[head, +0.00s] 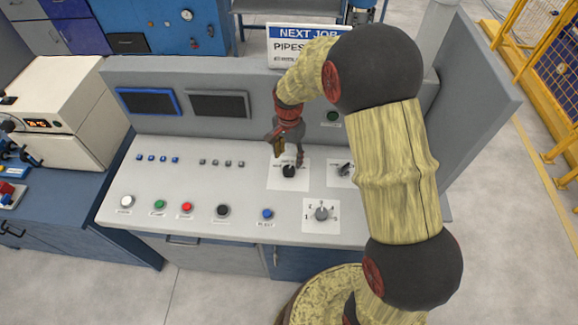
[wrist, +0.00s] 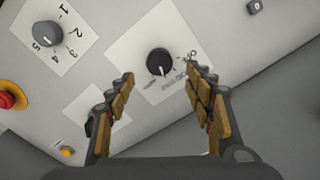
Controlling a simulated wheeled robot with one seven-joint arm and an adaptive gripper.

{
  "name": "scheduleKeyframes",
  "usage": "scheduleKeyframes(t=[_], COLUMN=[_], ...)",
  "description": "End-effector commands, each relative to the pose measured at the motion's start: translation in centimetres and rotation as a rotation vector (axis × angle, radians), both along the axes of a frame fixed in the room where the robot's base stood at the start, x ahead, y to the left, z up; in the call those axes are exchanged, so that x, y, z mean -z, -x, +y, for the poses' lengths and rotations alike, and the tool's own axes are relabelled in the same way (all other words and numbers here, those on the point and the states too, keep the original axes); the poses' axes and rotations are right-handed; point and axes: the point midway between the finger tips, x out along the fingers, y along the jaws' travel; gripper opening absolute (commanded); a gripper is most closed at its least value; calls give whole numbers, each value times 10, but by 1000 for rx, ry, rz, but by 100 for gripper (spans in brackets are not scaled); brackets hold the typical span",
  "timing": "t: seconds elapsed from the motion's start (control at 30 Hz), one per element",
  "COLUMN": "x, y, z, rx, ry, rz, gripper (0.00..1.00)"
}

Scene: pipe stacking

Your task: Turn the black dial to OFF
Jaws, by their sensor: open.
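The black dial (head: 289,171) sits on a white label plate on the console's sloped top, below my gripper in the head view. In the wrist view the black dial (wrist: 160,62) lies beyond and between my fingertips, with a pale pointer mark toward the bottom of the picture. The plate's lettering is too small to read surely. My gripper (head: 289,158) is open and empty, close above the dial. In the wrist view my gripper (wrist: 161,77) shows its two fingers spread on either side of the dial, apparently not touching it.
A grey numbered dial (head: 321,213) is nearer the front, and another dark switch (head: 345,169) is to the right. Several coloured push buttons (head: 187,208) line the console's left side. A red emergency button (wrist: 10,96) shows at the wrist view's left edge. The upright back panel (head: 250,105) stands behind.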

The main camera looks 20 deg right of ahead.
Motion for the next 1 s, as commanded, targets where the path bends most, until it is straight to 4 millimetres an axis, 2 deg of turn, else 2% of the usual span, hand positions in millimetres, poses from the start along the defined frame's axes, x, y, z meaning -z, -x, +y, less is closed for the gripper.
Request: scheduleKeyframes(t=[0.2, 0.43, 0.6, 0.83, 1.0], x=[34, 63, 70, 70, 70], y=[1, 1, 0, 0, 1], z=[0, 0, 0, 0, 0], rx=[-1, -2, -2, -3, -3], ry=[0, 0, 0, 0, 0], rz=[4, 1, 0, 0, 0], gripper=[53, 53, 53, 53, 44])
